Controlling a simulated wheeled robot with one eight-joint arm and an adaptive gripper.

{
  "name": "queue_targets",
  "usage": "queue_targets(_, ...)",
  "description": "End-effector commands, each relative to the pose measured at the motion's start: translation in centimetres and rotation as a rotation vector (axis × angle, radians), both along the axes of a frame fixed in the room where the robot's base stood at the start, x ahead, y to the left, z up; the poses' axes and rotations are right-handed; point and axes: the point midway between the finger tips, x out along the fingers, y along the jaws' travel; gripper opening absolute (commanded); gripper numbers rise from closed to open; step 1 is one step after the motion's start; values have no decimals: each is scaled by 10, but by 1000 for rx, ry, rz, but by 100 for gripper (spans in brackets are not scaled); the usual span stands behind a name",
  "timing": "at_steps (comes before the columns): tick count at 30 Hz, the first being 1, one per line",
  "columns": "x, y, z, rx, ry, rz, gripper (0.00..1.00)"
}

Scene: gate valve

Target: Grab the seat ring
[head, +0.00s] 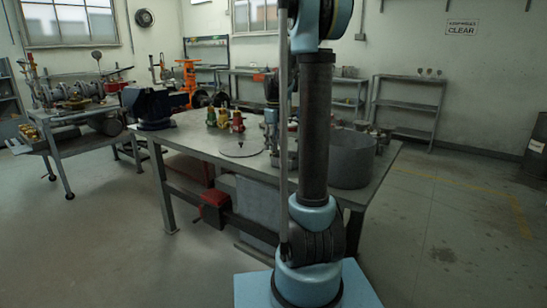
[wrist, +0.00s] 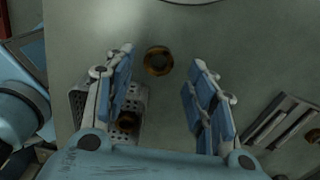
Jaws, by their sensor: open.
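The seat ring (wrist: 149,66) is a brown-gold metal ring lying flat on the grey table top in the wrist view. My gripper (wrist: 162,56) is open, with one blue-padded finger on each side of the ring in the picture. Both fingers look apart from the ring. The height of the fingertips above the table cannot be told. In the head view my arm blocks part of the table, and I cannot make out the ring there.
A perforated metal basket (wrist: 76,100) with a brownish part in it sits under the left finger. A slotted metal block (wrist: 280,121) lies at the right. In the head view, a large grey tub (head: 349,158) and a dark vise (head: 152,106) stand on the bench (head: 190,135).

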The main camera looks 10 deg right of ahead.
Motion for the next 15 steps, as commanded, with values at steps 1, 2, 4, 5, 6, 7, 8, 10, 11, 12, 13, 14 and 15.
queue_targets(1, 0, 1, -8, 0, 0, 0, 51)
queue_targets(2, 0, 1, -12, 0, 0, 0, 51)
queue_targets(4, -1, 1, -20, 0, 0, 0, 51)
queue_targets(5, -1, 1, -23, 0, 0, 0, 51)
queue_targets(6, -1, 1, -27, 0, 0, 0, 51)
queue_targets(7, -1, 1, -29, 0, 0, 0, 51)
queue_targets(8, 0, 1, -31, 0, 0, 0, 51)
queue_targets(10, -1, 1, -33, 0, 0, 0, 51)
queue_targets(11, -1, 1, -34, 0, 0, 0, 51)
queue_targets(12, -1, 1, -34, 0, 0, 0, 51)
queue_targets(13, -1, 1, -34, 0, 0, 0, 51)
queue_targets(14, -1, 1, -34, 0, 0, 0, 51)
queue_targets(15, -1, 1, -34, 0, 0, 0, 51)
